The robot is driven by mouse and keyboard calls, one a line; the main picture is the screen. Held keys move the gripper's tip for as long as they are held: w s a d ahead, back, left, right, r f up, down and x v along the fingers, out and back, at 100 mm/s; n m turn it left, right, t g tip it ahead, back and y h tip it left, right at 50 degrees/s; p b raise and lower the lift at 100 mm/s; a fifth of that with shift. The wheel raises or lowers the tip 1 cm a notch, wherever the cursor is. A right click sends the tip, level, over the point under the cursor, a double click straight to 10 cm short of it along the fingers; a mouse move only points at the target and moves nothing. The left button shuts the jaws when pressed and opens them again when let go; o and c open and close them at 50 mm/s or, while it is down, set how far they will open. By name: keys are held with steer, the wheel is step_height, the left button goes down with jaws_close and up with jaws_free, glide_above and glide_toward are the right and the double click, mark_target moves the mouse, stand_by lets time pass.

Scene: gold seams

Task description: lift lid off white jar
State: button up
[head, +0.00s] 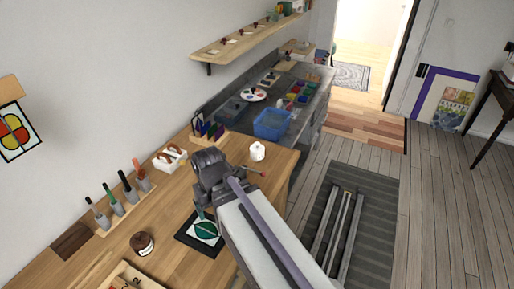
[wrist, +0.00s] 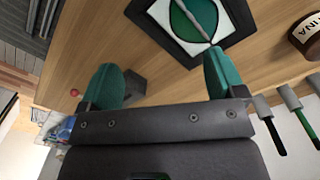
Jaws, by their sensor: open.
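A small white jar (head: 257,151) stands on the wooden bench, to the right of my arm and near the bench's far edge. A small dark mark shows on it, but its lid is too small to make out clearly. I do not see the jar in the wrist view. My gripper (wrist: 160,78) has two teal fingers spread wide with nothing between them. In the head view it points down over the bench beside the dark-framed leaf panel, well apart from the jar and mostly hidden by my arm.
A leaf panel (head: 203,232) lies below my gripper. A brown jar (head: 143,243) stands at the left, with upright tools (head: 121,199) behind it. A white caddy (head: 170,159) stands against the wall. A red-tipped tool (head: 264,174) lies near the white jar. A blue tub (head: 272,124) stands beyond.

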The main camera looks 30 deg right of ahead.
steer(key=w+d+r+m+p, duration=0.45)
steer(key=w+d, duration=0.75)
steer(key=d, duration=0.3)
steer(key=m+y, duration=0.1)
steer(key=m, duration=1)
glide_toward(257, 143)
steer(key=f+b, duration=1)
steer(key=f, duration=0.1)
steer(key=shift+a+b, duration=0.35)
steer(key=shift+a, duration=0.05)
steer(key=shift+r, duration=0.25)
steer(key=c, duration=1)
